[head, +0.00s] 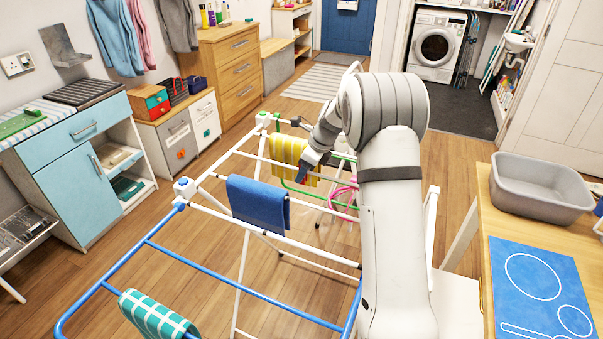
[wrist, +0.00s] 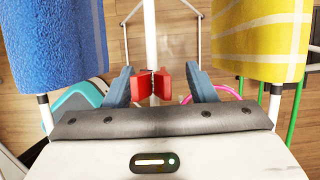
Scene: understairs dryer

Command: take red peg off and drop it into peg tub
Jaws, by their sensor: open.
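In the wrist view the red peg (wrist: 141,88) sits on a white rail of the drying rack, between a blue towel (wrist: 55,45) and a yellow striped towel (wrist: 262,38). My gripper (wrist: 160,85) is open, with one blue-grey finger on each side of the peg. The left finger looks very close to the peg; I cannot tell whether it touches. A wider gap shows on the right. I cannot make out the peg tub for certain.
The rack (head: 250,290) stands on open wooden floor, with a green checked cloth (head: 157,316) at its near end. A grey basin (head: 540,188) and a blue mat (head: 538,290) are on the wooden table at right. Blue cabinets (head: 72,180) stand at left.

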